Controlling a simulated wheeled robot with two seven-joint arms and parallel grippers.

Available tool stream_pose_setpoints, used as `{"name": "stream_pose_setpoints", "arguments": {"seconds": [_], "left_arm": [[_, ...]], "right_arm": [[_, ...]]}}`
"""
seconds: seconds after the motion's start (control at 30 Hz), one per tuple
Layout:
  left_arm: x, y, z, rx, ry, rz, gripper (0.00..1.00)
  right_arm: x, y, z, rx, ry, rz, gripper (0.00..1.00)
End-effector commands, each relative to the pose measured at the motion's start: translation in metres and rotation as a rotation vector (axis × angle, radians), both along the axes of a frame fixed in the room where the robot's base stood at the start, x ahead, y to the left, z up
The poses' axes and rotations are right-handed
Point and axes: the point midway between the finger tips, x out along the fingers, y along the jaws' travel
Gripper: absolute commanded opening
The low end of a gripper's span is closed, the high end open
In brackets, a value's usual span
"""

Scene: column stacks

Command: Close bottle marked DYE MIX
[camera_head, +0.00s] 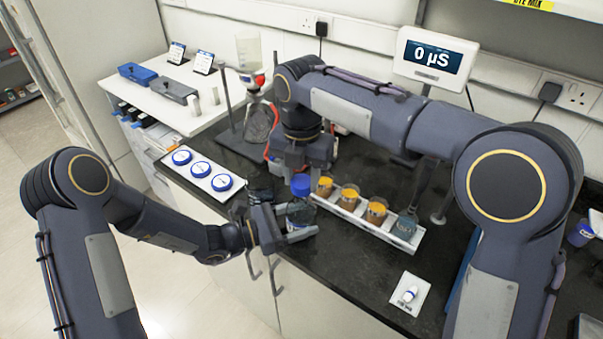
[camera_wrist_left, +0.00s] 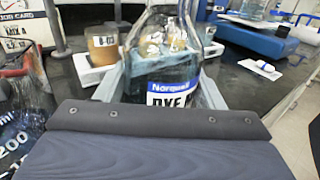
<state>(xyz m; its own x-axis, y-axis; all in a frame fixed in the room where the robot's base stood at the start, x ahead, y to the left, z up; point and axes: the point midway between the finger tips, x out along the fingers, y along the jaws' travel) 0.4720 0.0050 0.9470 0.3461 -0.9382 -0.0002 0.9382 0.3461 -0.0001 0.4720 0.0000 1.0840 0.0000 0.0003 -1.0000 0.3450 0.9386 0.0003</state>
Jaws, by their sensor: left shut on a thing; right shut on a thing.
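The DYE MIX bottle (camera_head: 299,218) is clear glass with bluish contents and stands upright on the dark bench. Its label, reading "Norquell" and part of "DYE", shows in the left wrist view (camera_wrist_left: 170,93). My left gripper (camera_head: 288,214) is shut on the bottle's body from the left. A blue cap (camera_head: 300,186) is at the top of the bottle, below my right gripper (camera_head: 301,168), which is shut on it from above. Whether the cap sits on the neck or just over it I cannot tell; the bottle's mouth is hidden.
A white tray of cups (camera_head: 418,243) stands right of the bottle, close to it. A meter (camera_head: 435,56) stands behind.

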Motion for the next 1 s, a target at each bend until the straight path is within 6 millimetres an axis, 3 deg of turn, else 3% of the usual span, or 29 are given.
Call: {"name": "stream_pose_setpoints", "arguments": {"seconds": [0.27,0.6,1.0], "left_arm": [[0.000,0.000,0.000,0.000,0.000,0.001,0.21],[0.000,0.000,0.000,0.000,-0.001,0.001,0.21],[0.000,0.000,0.000,0.000,-0.001,0.001,0.21]], "right_arm": [[0.000,0.000,-0.001,-0.001,0.000,0.000,0.19],[0.000,0.000,-0.017,0.000,0.001,0.006,0.19],[0.000,0.000,-0.018,0.000,0.000,0.006,0.18]]}}
